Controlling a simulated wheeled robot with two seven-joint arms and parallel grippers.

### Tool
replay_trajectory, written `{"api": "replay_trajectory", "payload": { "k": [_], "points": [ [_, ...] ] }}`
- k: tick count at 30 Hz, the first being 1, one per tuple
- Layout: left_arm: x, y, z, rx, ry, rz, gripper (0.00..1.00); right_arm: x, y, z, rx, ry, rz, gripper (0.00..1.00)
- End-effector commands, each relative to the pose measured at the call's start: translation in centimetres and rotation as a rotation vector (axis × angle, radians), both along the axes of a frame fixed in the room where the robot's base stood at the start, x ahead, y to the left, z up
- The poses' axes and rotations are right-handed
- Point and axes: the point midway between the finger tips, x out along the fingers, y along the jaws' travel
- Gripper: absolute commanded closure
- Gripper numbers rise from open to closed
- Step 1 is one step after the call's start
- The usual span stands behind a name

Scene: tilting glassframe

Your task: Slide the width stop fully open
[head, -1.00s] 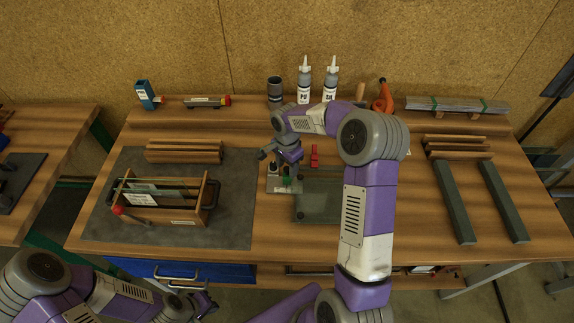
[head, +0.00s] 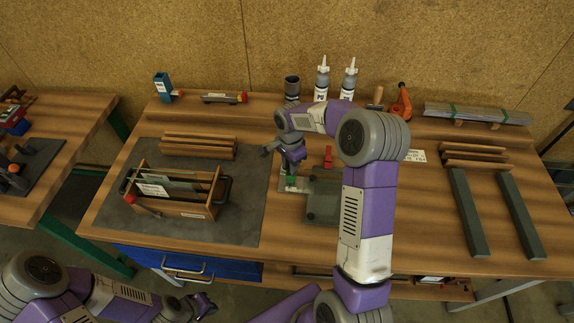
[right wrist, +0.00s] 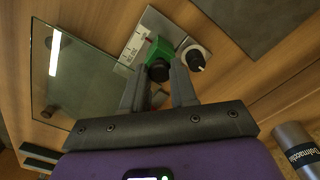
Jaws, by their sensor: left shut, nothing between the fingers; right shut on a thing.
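The width stop, a green block with a black knob (right wrist: 159,55), sits on a silver scale plate (right wrist: 147,28) with printed marks in the right wrist view. The block also shows in the head view (head: 290,183), left of the dark glass plate (head: 323,205), with a gap between. My right gripper (right wrist: 160,82) is shut on the black knob, fingers on both sides. In the head view my right gripper (head: 291,172) is over the fixture and partly hides it. My left gripper (head: 203,306) is shut and empty, low in front of the bench.
A wooden tote (head: 181,206) stands on the grey mat left of the fixture. A red piece (head: 328,158) is behind the glass plate. A round white knob with a black top (right wrist: 196,58) is beside the stop. Bottles stand at the back. Dark bars (head: 468,213) lie on the right.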

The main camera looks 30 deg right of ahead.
Motion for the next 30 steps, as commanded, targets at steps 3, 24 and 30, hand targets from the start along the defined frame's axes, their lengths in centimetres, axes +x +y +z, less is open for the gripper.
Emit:
{"api": "replay_trajectory", "payload": {
  "k": [3, 24, 30],
  "points": [
    [0.0, -0.1, 0.0, -0.001, -0.001, -0.002, 1.0, 0.3, 0.6, 0.1, 0.011, -0.012, 0.003, 1.0],
    [0.0, -0.1, 0.2, -0.001, -0.001, -0.002, 1.0, 0.4, 0.5, 1.6, 0.007, -0.013, 0.002, 0.47],
    [0.0, -0.1, 0.6, -0.001, -0.001, -0.002, 1.0, 0.4, 0.5, 5.1, 0.007, -0.013, 0.004, 0.47]
  ]
}}
